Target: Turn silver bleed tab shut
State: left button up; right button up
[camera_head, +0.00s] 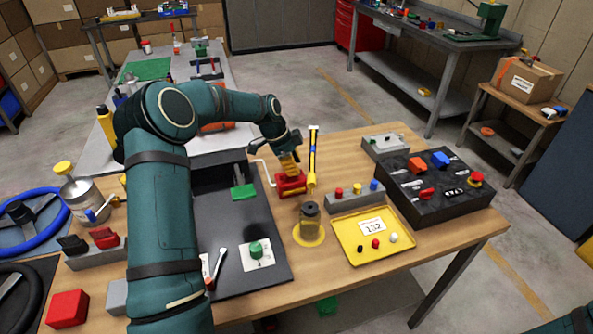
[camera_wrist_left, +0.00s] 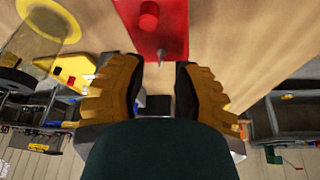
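A red block (camera_head: 291,185) stands on the wooden bench, with a white bent rod or hose at its left. In the left wrist view the red block (camera_wrist_left: 152,25) shows at the top, with a round red knob (camera_wrist_left: 148,14) on it. A small pointed silver-grey piece (camera_wrist_left: 159,56), which looks like the bleed tab, sticks out of its lower edge. My left gripper (camera_head: 290,172) is right at the block in the head view. In the wrist view its yellow fingers (camera_wrist_left: 161,68) are apart, with the silver piece between and just beyond the tips. My right gripper is out of view.
A yellow upright tool (camera_head: 312,158) stands just right of the block. A jar (camera_head: 310,218) sits on a yellow ring in front. A yellow tray (camera_head: 372,247), a button box (camera_head: 355,201) and a black control panel (camera_head: 436,187) are to the right.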

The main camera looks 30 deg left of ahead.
pick_arm(q)
jog(key=shift+x, duration=1.1)
grip_shut()
